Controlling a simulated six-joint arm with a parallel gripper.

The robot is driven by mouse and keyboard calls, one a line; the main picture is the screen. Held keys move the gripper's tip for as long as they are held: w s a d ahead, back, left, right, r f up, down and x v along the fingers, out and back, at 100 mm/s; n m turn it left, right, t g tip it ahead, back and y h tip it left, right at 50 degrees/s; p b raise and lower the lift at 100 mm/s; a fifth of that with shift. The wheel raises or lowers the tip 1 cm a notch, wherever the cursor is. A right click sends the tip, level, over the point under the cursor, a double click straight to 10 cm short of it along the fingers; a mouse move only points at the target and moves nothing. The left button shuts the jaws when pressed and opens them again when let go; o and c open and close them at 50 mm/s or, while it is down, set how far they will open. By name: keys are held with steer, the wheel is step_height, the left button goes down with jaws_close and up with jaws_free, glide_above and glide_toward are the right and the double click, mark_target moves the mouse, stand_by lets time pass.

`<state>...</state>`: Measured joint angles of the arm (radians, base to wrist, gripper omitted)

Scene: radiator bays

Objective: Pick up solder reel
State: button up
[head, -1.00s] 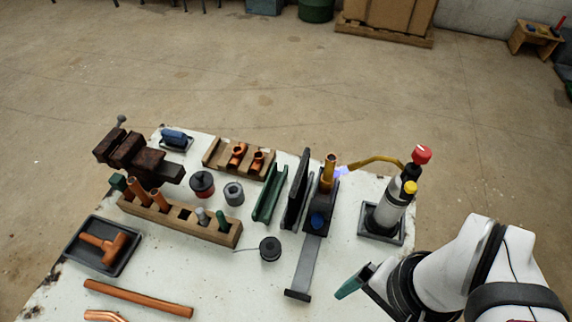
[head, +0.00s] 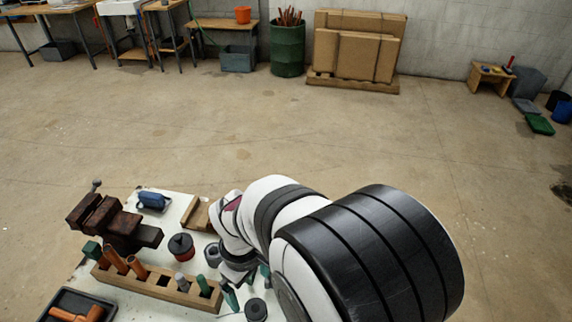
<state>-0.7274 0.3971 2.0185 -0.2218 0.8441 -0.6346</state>
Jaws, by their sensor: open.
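The solder reel is most likely the small dark spool (head: 256,310) near the bottom edge of the head view, lying on the white bench top. The picture edge cuts close to it. My gripper (head: 239,288) is above the bench, just to the upper left of this spool, with its teal fingertips pointing down. The jaws are open, nothing shows between them, and they appear apart from the spool. A red and black reel (head: 181,247) and a grey ring-like piece (head: 212,253) stand farther back to the left. My arm hides the right side of the bench.
A wooden rack (head: 160,284) with copper and green-handled pieces stands left of my gripper. A rusty vise (head: 112,222), a blue tool (head: 153,201) and a black tray (head: 76,305) are farther left. A wooden block (head: 197,214) is partly hidden behind my arm.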

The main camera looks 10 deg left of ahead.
mark_target(255, 307)
steer(key=f, duration=1)
steer(key=shift+s+d+f, duration=0.2)
steer(key=shift+s+f, duration=0.05)
steer(key=shift+f, duration=0.05)
jaws_close()
